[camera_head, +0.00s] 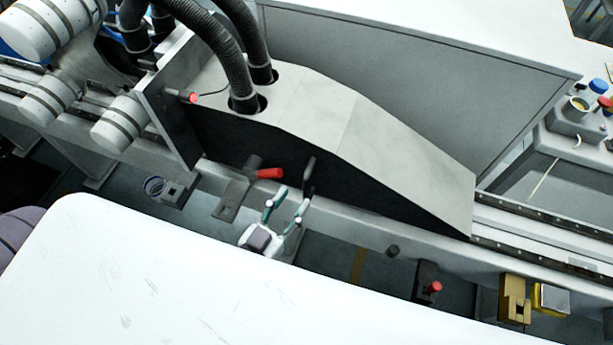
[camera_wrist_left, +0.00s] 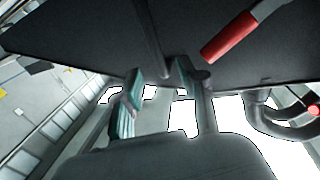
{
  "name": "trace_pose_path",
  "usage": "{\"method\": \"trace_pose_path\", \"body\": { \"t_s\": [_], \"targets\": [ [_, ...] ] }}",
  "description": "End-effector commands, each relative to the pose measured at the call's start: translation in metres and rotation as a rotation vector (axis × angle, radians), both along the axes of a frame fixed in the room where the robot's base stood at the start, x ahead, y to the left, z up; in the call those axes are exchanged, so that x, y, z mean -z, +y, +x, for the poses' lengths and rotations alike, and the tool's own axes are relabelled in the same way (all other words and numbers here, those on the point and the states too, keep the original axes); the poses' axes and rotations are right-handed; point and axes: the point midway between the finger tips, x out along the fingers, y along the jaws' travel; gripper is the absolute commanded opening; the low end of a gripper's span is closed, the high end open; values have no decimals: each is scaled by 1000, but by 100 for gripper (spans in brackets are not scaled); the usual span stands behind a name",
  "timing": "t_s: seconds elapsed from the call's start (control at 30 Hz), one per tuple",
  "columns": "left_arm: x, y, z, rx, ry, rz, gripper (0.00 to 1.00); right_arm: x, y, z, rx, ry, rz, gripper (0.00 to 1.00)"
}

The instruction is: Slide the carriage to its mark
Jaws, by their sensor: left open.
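The carriage (camera_head: 395,150) looks like a long wedge with a pale grey top and a black side, sitting on the rail. A black upright handle (camera_head: 308,176) stands at its near side, to the right of a red-gripped lever (camera_head: 270,173). My left gripper (camera_head: 285,207) is open and empty just below the black handle. In the left wrist view, the open fingers (camera_wrist_left: 158,85) point at the carriage's dark side (camera_wrist_left: 75,35), and a thin dark bar comes down between them. I cannot tell whether they touch it. The mark cannot be made out for certain. My right gripper is out of view.
The rail (camera_head: 545,230) runs clear to the right of the carriage. Two ribbed hoses (camera_head: 240,80) rise from its top. A red-knobbed part (camera_head: 433,287) and a brass block (camera_head: 514,300) sit along the near rail side. A white surface (camera_head: 200,280) fills the front.

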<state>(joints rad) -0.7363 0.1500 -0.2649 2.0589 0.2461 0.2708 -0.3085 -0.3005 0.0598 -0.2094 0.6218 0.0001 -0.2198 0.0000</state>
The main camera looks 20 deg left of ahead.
Motion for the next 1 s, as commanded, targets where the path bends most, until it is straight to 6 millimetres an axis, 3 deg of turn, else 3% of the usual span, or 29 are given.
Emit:
{"method": "trace_pose_path", "body": {
  "t_s": [0.1,0.3,0.7,0.73,0.97,1.0],
  "targets": [
    [-3,-6,24,-1,-3,0,41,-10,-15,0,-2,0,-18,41],
    [-1,-11,49,-1,0,0,41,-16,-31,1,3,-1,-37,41],
    [1,-13,57,0,1,0,41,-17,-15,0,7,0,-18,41],
    [1,-13,57,0,1,0,40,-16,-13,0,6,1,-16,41],
    [0,-13,57,0,1,1,1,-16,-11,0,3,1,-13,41],
    [0,-13,57,0,1,1,0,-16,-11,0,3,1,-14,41]
  ]
}}
